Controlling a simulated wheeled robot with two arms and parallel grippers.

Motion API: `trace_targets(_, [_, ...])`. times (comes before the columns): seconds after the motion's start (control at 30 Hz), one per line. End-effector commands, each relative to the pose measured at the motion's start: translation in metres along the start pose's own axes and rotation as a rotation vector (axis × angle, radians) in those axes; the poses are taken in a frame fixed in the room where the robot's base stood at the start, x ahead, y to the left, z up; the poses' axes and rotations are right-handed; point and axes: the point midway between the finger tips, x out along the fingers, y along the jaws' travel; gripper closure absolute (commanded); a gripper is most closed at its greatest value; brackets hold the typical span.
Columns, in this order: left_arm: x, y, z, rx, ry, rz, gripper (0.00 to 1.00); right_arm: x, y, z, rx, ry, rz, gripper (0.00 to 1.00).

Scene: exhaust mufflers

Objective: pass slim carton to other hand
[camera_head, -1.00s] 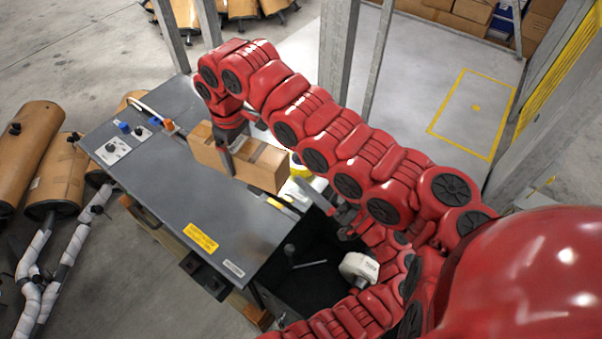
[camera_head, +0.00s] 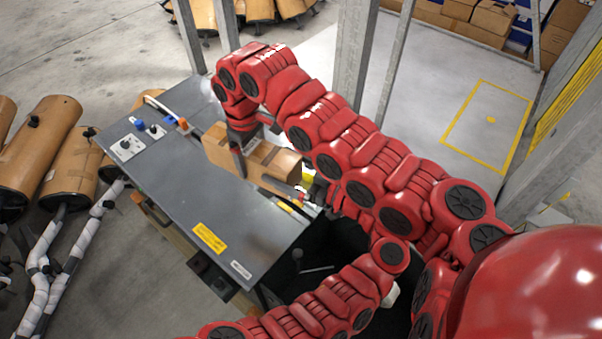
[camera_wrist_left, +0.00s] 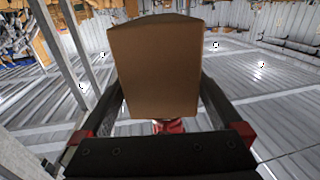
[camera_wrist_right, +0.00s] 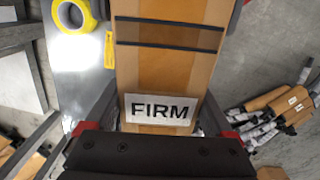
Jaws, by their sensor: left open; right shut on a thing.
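The slim brown carton (camera_head: 277,162) is held level above the grey workbench. My right gripper (camera_head: 240,160) comes down from above and is shut around its middle. In the right wrist view the carton (camera_wrist_right: 165,75) runs between the fingers, with dark bands and a "FIRM" label. My left gripper (camera_head: 281,187) is at the carton's near right end, open. In the left wrist view the plain end of the carton (camera_wrist_left: 155,70) stands between the spread fingers; I cannot tell whether they touch it. The left fingers are partly hidden in the head view.
The grey workbench (camera_head: 185,195) carries knobs and a yellow label. A yellow tape roll (camera_wrist_right: 75,15) shows in the right wrist view. Brown mufflers (camera_head: 50,140) lie at the left. Metal posts (camera_head: 355,50) stand behind my arms.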

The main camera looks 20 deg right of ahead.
Motion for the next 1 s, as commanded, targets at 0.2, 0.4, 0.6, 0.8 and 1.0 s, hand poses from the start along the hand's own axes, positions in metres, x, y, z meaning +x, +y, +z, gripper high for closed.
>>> trace_targets(0.2, [0.034, 0.000, -0.001, 0.000, 0.001, 0.000, 0.00, 0.000, 0.000, 0.000, 0.000, 0.000, 0.000, 0.90])
trace_targets(0.4, [0.046, 0.000, -0.001, 0.000, 0.001, 0.001, 0.00, 0.000, 0.000, 0.000, 0.000, 0.000, 0.000, 0.90])
trace_targets(0.6, [0.047, 0.000, -0.001, 0.001, 0.001, 0.001, 0.00, 0.000, 0.000, 0.000, 0.000, 0.001, 0.000, 0.90])
trace_targets(0.8, [0.047, 0.000, -0.001, 0.001, 0.001, 0.002, 0.23, 0.000, 0.000, 0.000, 0.000, 0.000, 0.000, 0.90])
trace_targets(1.0, [0.047, 0.001, -0.001, 0.001, 0.001, 0.004, 0.59, 0.000, -0.001, 0.000, -0.003, 0.000, -0.002, 0.90])
